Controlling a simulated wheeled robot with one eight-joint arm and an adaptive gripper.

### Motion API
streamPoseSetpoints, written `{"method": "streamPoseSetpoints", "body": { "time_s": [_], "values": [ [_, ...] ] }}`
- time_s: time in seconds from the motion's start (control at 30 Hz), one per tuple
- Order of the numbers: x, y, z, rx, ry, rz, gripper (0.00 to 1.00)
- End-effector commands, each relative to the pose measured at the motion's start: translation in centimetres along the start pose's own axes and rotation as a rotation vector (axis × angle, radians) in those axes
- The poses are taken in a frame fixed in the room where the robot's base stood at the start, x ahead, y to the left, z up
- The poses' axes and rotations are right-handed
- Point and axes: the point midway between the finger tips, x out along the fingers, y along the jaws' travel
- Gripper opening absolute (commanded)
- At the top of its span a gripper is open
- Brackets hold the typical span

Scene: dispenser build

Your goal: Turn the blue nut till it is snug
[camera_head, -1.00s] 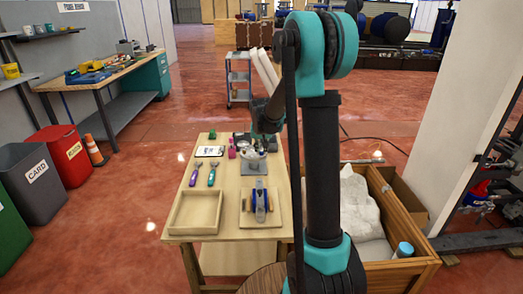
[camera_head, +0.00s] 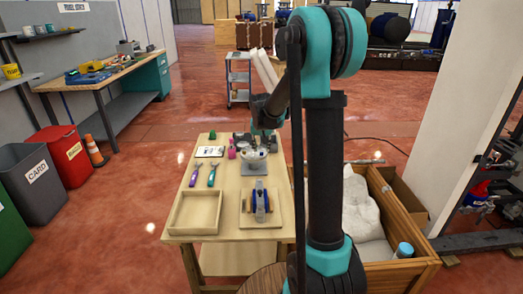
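On the wooden table, a wooden board (camera_head: 246,216) carries a small device (camera_head: 261,203) with blue parts. No nut can be picked out on it at this size. Behind it, a round pale fixture (camera_head: 253,162) stands on a grey plate (camera_head: 254,178). Any blue nut at that spot is hidden or too small to see.
An empty wooden tray (camera_head: 194,231) sits at the table's front left. Purple and teal tools (camera_head: 211,175), a pink item (camera_head: 232,151) and a white card (camera_head: 209,151) lie behind it. A wooden crate (camera_head: 405,276) stands right of the table.

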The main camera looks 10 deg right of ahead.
Motion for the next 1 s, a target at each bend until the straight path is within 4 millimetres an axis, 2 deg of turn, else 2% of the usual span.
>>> {"method": "streamPoseSetpoints", "body": {
  "time_s": [0.3,0.5,0.67,1.0],
  "values": [
    [-6.3,0.0,0.1,-0.001,0.000,0.000,0.35],
    [-8.9,0.0,0.1,-0.001,0.000,0.000,0.35],
    [-9.6,0.0,0.0,0.000,0.000,0.000,0.35],
    [-9.7,0.1,0.3,-0.001,0.000,0.000,0.35]
  ]
}}
